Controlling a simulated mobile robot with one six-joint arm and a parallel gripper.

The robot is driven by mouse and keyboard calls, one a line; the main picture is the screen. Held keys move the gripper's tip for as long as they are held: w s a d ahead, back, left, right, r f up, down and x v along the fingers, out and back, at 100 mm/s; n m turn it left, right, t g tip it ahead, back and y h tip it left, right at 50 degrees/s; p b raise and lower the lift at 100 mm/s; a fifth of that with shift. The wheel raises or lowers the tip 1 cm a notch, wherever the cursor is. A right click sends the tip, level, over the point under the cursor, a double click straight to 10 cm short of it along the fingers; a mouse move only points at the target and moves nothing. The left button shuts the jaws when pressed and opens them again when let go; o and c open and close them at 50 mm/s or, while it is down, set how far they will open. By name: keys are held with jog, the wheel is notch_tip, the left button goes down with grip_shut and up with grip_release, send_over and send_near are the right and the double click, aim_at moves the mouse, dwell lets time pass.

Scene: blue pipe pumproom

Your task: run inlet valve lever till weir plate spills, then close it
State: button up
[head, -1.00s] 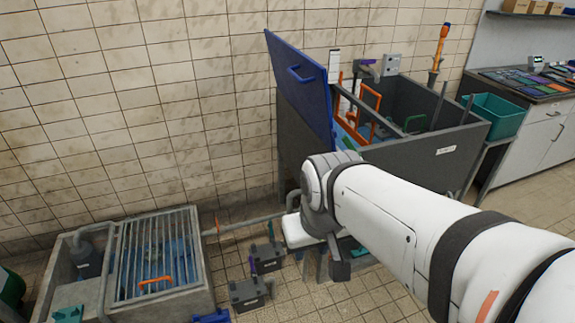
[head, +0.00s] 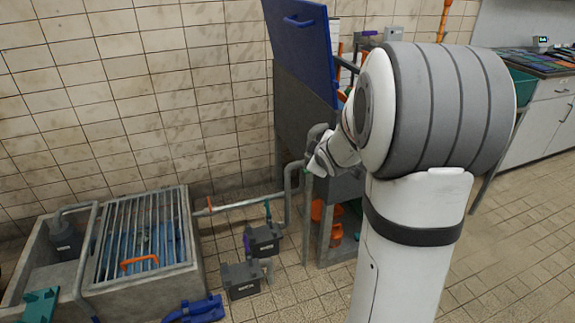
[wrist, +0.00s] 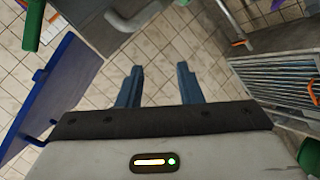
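My gripper (wrist: 158,86) is open in the wrist view, its two blue-grey fingers apart with only tiled floor between them. In the head view, my arm's end reaches to the pipe bend beside the grey tank (head: 258,118); its fingers cannot be made out. A small orange lever (head: 209,203) is on the horizontal pipe (head: 240,203). A green lever (head: 267,210) and a purple lever (head: 247,246) stand at two dark grey boxes. I cannot tell which is the inlet valve lever. My arm hides most of the tank's inside, and I cannot make out the weir plate.
A blue panel (head: 300,45) stands up at the tank; a blue panel also shows in the wrist view (wrist: 45,95). A concrete basin (head: 155,282) with a metal grating (head: 170,225) and orange handle (head: 139,263) is at left. Blue parts (head: 197,310) lie on the floor.

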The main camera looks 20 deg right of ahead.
jog(key=w+d+f+n+t+y+b, duration=0.1)
jog(key=w+d+f+n+t+b, duration=0.2)
jog(key=f, duration=0.4)
jog(key=w+d+f+n+t+y+b, duration=0.1)
jog(key=w+d+f+n+b, duration=0.2)
jog(key=f+b, duration=0.3)
jog(key=w+d+f+n+t+y+b, duration=0.1)
jog(key=w+d+f+n+t+b, duration=0.15)
jog(key=f, duration=0.55)
jog(key=w+b, duration=0.1)
jog(key=w, duration=0.7)
jog(key=shift+r+b, duration=0.15)
jog(key=shift+b, duration=0.2)
